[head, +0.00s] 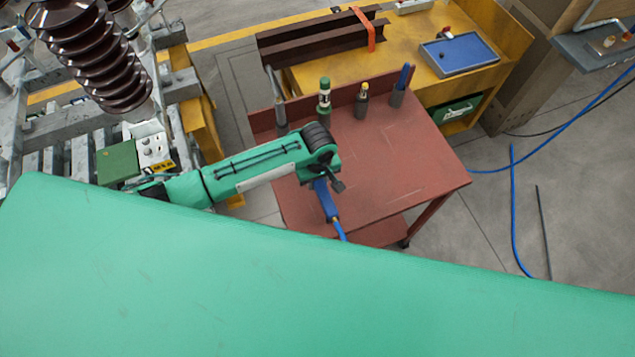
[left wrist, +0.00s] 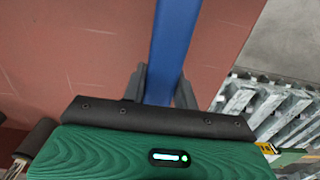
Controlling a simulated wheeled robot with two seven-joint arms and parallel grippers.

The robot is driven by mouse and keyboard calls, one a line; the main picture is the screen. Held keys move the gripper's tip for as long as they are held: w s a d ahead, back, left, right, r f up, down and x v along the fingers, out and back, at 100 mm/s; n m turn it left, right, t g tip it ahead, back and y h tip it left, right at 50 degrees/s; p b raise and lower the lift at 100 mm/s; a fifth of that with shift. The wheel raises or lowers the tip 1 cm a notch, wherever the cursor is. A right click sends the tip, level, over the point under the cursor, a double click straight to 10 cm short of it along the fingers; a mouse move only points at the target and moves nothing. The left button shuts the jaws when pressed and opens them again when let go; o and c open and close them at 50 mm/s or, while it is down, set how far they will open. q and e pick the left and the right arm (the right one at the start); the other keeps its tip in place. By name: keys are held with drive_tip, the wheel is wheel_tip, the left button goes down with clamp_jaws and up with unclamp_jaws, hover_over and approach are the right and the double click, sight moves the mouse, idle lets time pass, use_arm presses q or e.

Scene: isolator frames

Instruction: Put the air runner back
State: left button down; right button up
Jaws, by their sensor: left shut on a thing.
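A blue tool with a yellow fitting and a blue hose, which I take for the air runner (head: 325,200), is at the front left of the red cart (head: 425,165). My left gripper (head: 330,184) is shut on it. In the left wrist view, the blue body (left wrist: 172,40) runs between the two grey fingers (left wrist: 160,90), with the red cart top behind it. The tool appears over the cart's front edge; I cannot tell whether it touches the cart. Its upper end is hidden by the gripper in the head view. My right gripper is not in view.
Several upright holders with tools, including a green cylinder (head: 325,92) and a grey cup (head: 397,96), line the cart's back edge. The cart's middle and right are clear. A yellow bench (head: 405,45) stands behind. Ribbed brown insulators (head: 95,50) stand at left. A blue hose (head: 513,215) lies on the floor.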

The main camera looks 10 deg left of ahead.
use_arm(q)
wheel_tip(320, 180, down, 2)
drive_tip(key=shift+f, duration=0.2)
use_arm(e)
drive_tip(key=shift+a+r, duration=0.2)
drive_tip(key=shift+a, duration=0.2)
use_arm(q)
drive_tip(key=shift+f, duration=0.15)
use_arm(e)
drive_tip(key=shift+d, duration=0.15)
use_arm(q)
drive_tip(key=c, duration=1.1)
unclamp_jaws()
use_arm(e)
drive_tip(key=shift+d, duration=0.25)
use_arm(q)
drive_tip(key=shift+r, duration=0.5)
wheel_tip(320, 180, up, 11)
drive_tip(key=shift+r+b, duration=0.1)
drive_tip(key=shift+b, duration=0.65)
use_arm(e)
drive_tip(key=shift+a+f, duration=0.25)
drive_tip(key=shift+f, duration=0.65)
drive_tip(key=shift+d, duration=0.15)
